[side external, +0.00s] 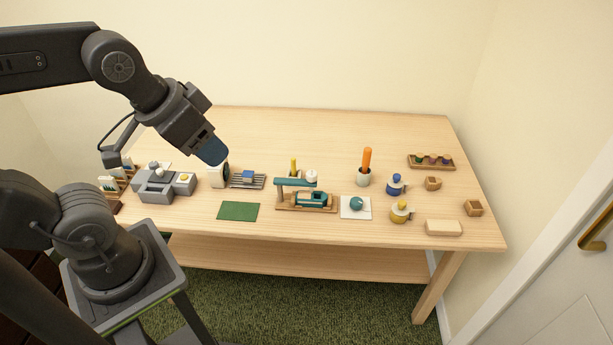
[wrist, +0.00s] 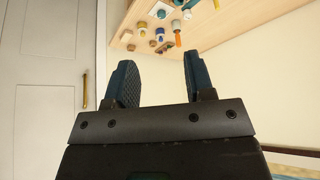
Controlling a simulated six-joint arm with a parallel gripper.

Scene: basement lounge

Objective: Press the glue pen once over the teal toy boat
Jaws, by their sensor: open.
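The teal toy boat (side external: 313,198) sits on a wooden base near the middle of the table. A teal arm (side external: 296,182) with a white knob (side external: 311,176) stands at it, partly covering it. An orange pen-like stick (side external: 367,159) stands upright in a white cup (side external: 363,178) to the right; it also shows in the wrist view (wrist: 178,40). A thin yellow stick (side external: 293,167) rises behind the boat. I cannot tell which is the glue pen. My gripper (side external: 213,153) is open and empty, above the table's left part, apart from everything; its fingers show in the wrist view (wrist: 158,62).
Wooden blocks and a rack (side external: 430,166) lie further right. The table's back is clear.

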